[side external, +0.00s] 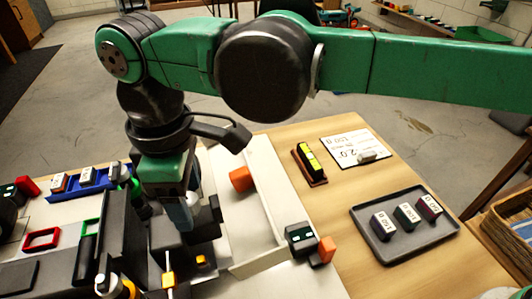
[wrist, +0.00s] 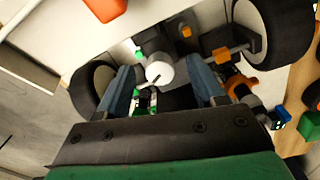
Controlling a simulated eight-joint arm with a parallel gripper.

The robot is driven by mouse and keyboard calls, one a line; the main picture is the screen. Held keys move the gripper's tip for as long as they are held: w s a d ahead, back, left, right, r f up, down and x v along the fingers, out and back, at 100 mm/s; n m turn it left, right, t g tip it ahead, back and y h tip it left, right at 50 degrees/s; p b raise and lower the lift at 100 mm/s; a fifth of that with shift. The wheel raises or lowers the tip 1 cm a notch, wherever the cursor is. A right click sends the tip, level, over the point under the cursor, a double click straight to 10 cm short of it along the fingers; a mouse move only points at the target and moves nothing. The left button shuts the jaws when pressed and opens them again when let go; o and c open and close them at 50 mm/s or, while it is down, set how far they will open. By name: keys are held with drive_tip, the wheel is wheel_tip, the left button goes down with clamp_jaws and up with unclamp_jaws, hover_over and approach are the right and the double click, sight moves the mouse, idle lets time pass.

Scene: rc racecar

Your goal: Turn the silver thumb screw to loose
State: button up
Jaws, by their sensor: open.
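The silver thumb screw (wrist: 159,72) shows in the wrist view as a pale round head with a dark slot. It sits on the racecar, between two black wheels (wrist: 270,30). My gripper (wrist: 163,78) is open, with one blue-grey finger to the left of the screw head and one to the right. Gaps show between the head and the fingers; I cannot tell how far the fingertips are above it. In the side external view my gripper (side external: 180,212) points down over the dark car parts (side external: 125,235), and the screw is hidden there.
An orange block (side external: 241,179) lies by a white tray wall (side external: 268,210). A small dark box (side external: 301,238) stands at the tray's corner. A grey tray (side external: 405,258) with labelled blocks is at the right.

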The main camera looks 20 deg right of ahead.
sight(190, 197)
drive_tip(key=shift+r, duration=2.75)
drive_tip(key=shift+w+d, duration=0.1)
drive_tip(key=shift+d, duration=0.05)
drive_tip(key=w+d+m, duration=0.1)
drive_tip(key=d, duration=0.1)
drive_tip(key=w+d+r+m, duration=0.1)
drive_tip(key=d, duration=0.1)
drive_tip(key=w+d+r+m+t+y, duration=0.1)
drive_tip(key=d, duration=0.2)
drive_tip(key=shift+w, duration=0.35)
drive_tip(key=w+d+m+t, duration=0.15)
drive_tip(key=d+m, duration=0.35)
drive_tip(key=d, duration=0.7)
drive_tip(key=s+d+f+m+t, duration=0.2)
drive_tip(key=s+d+f+m, duration=0.1)
drive_tip(key=d, duration=0.4)
drive_tip(key=s+d+f+m+t+h, duration=0.1)
drive_tip(key=s+d+f+m+t, duration=0.1)
drive_tip(key=d, duration=0.6)
wheel_tip(190, 197, down, 2)
drive_tip(key=shift+s+d+f+m+t, duration=0.25)
drive_tip(key=shift+s+m+t, duration=0.1)
drive_tip(key=shift+s+m, duration=0.6)
